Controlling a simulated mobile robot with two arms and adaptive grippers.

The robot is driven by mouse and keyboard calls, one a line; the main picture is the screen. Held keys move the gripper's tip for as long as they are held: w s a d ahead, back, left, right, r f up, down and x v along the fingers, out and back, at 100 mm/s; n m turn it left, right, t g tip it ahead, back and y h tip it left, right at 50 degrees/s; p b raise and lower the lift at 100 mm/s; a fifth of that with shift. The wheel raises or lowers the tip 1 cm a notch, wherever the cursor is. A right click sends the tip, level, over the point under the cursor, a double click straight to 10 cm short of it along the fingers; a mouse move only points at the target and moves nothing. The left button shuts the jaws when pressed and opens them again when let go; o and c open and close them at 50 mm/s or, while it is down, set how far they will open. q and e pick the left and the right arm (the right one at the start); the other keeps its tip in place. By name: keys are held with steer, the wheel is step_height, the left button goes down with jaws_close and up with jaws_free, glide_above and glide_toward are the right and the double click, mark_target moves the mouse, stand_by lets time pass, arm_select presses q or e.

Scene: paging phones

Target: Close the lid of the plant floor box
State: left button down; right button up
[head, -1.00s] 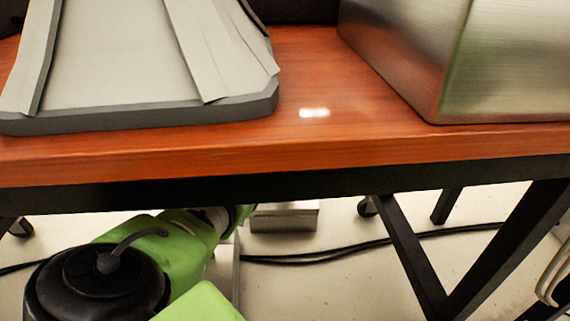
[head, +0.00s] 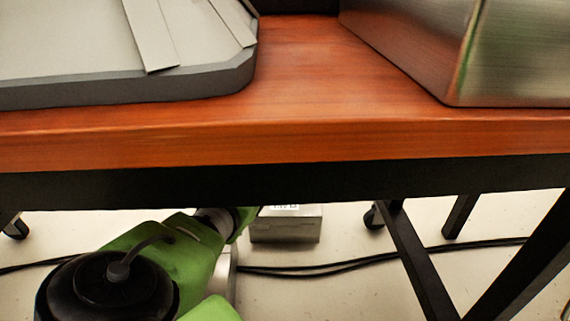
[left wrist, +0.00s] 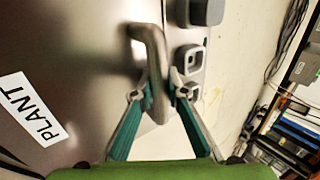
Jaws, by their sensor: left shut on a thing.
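In the left wrist view, a metal surface with a white PLANT label (left wrist: 33,110) fills the left side. A bent metal handle (left wrist: 155,62) stands out from it. My left gripper (left wrist: 158,94) has its two teal fingers on either side of this handle and is shut on it. The lid's edge and hinge cannot be made out, so its angle is unclear. In the head view my left gripper is hidden; only part of my green arm shows below the table. My right gripper is in neither view.
A wooden table (head: 300,135) crosses the head view. A grey angular object (head: 75,45) and a brushed metal box (head: 410,45) stand on it. Below are a small grey box (head: 285,226), dark table legs and black cables (head: 330,268) on the pale floor.

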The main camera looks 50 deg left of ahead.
arm_select(q)
steer(key=c, duration=2)
jaws_free()
steer(key=shift+r, duration=0.1)
steer(key=shift+s+r, duration=0.15)
steer(key=shift+r, duration=0.2)
steer(key=shift+v, duration=5.6)
steer(key=shift+d+f, duration=0.15)
steer(key=shift+d, duration=0.05)
